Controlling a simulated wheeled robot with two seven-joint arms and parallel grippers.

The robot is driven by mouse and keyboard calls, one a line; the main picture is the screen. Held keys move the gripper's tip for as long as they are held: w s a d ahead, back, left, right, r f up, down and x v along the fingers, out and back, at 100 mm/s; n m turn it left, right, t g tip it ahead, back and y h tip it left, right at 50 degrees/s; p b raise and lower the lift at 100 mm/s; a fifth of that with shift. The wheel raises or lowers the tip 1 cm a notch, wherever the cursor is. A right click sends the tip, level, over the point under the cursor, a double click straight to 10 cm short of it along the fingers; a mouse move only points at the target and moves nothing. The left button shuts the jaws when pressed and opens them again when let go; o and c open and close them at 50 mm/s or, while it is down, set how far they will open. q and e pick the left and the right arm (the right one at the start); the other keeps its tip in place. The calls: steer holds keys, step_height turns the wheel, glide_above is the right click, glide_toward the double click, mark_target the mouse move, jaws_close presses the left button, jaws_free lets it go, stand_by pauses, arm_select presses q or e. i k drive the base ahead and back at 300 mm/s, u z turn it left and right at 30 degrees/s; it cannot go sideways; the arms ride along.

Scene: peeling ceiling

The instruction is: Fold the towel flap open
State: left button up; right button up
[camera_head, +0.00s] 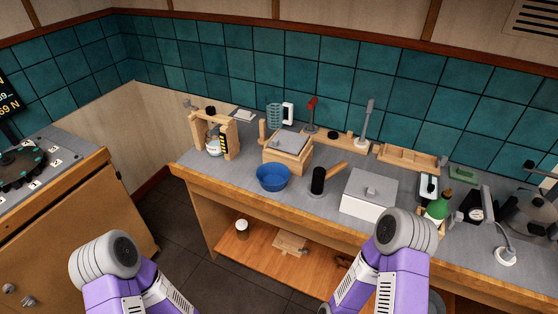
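I cannot make out a towel for certain. A grey flat piece (290,142) lies on top of a wooden box on the bench; it may be cloth or a lid. A small pale flat piece (243,115) lies near the wall at the back left of the bench; its material is too small to tell. Only rounded grey joints and purple links of my two arms show, at the lower left and lower centre right. Neither gripper can be seen.
The grey bench (236,176) holds a wooden stand with a flask (213,146), a blue bowl (272,178), a black-headed mallet (318,181), a white lidded box (368,194) and a green bottle (438,207). A cup (242,228) stands on the lower shelf.

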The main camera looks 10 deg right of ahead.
mark_target(287, 141)
steer(key=z, duration=0.35)
steer(key=k, duration=0.3)
steer(key=u, duration=1.25)
steer(key=i, duration=0.85)
steer(key=z, duration=0.05)
